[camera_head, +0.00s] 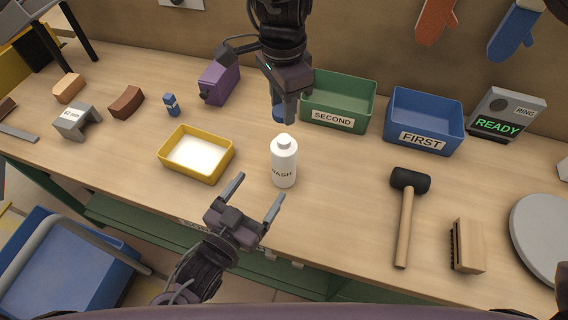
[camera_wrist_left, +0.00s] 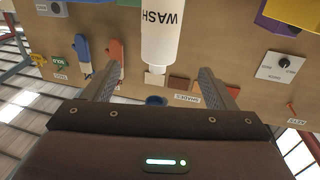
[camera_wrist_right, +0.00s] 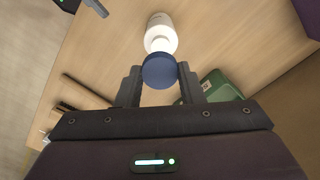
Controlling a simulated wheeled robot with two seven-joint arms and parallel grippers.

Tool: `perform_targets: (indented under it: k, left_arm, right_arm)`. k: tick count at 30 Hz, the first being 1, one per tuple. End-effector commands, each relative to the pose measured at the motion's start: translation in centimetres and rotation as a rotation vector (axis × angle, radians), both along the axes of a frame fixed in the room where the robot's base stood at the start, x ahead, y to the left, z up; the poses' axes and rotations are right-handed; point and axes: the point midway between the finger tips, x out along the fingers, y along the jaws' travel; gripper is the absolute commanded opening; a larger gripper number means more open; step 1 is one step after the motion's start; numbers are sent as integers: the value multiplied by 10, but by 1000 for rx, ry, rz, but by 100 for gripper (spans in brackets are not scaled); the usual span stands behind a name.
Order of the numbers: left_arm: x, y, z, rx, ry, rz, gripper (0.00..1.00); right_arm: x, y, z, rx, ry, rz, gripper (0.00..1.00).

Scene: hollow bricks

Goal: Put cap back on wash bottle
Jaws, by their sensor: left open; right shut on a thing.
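The white wash bottle (camera_head: 284,164) stands upright on the bench with its neck bare. It also shows in the left wrist view (camera_wrist_left: 160,38) and the right wrist view (camera_wrist_right: 160,34). My right gripper (camera_wrist_right: 160,76) is shut on the blue cap (camera_wrist_right: 159,70), behind and above the bottle; the cap is partly hidden by the fingers in the head view (camera_head: 278,113). In the right wrist view the cap appears apart from the bottle neck. My left gripper (camera_head: 256,192) is open and empty in front of the bottle, its fingers pointing towards it.
A yellow tray (camera_head: 180,172) is left of the bottle. Green (camera_head: 338,99) and blue (camera_head: 424,121) bins stand behind to the right. A mallet (camera_head: 406,215) and a brush (camera_head: 467,246) lie at right. The bench between bottle and mallet is clear.

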Motion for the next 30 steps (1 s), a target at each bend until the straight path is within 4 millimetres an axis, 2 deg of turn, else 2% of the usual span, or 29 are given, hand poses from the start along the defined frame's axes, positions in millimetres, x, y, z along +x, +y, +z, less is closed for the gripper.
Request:
perform_targets:
  k: [18, 24, 30]
  left_arm:
    - [88, -49, 1, -1, -3, 0, 79]
    - [100, -56, 1, 0, -1, 0, 79]
    - [102, -57, 1, 0, -1, 0, 79]
  right_arm:
    - [0, 0, 0, 0, 0, -2, 14]
    - [0, 0, 0, 0, 0, -2, 14]
    - [0, 0, 0, 0, 0, -2, 14]
